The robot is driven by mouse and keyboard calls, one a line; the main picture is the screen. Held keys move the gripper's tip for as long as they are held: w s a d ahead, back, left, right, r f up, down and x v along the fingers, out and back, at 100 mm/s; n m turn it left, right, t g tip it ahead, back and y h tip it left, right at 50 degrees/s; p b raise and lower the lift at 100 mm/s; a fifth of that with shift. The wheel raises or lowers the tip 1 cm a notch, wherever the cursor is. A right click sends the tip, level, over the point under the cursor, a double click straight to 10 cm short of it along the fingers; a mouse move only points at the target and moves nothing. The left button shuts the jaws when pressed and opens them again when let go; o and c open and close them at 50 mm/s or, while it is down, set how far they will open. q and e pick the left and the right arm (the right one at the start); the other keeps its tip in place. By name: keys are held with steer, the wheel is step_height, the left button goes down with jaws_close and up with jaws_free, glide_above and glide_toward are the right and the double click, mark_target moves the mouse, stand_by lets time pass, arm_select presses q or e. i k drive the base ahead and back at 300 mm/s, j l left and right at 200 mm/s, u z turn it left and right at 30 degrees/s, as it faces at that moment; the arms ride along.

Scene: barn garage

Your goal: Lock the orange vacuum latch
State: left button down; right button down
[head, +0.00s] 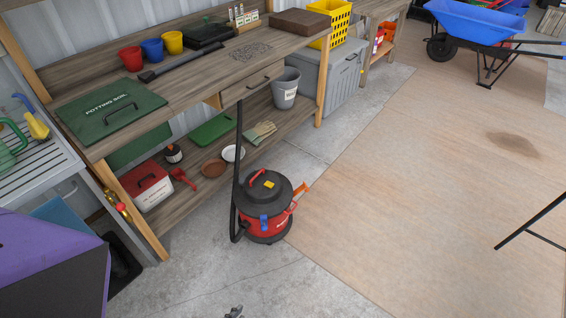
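The vacuum (266,236) stands upright on the concrete floor in front of the workbench, with a red drum and a black lid. An orange latch (301,188) sticks out from its right side, tilted up and away from the body. A blue latch (264,222) sits on the front of the drum, and a red handle (257,178) is on the lid. A small dark grey piece at the bottom edge looks like the tip of my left gripper (235,312). It is well below the vacuum and mostly cut off, so its opening is not clear. My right gripper is not in view.
A black hose (238,150) rises from the vacuum to the workbench (200,85). A grey bucket (285,92) stands on the lower shelf. A wheelbarrow (478,22) is at the back right. The floor right of the vacuum is clear.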

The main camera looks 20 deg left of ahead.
mark_target(303, 186)
steer(key=i+l+u, duration=0.3)
steer(key=i+l, duration=0.4)
steer(key=i+l+u, duration=0.3)
steer(key=i+l, duration=0.5)
steer(key=l, duration=0.1)
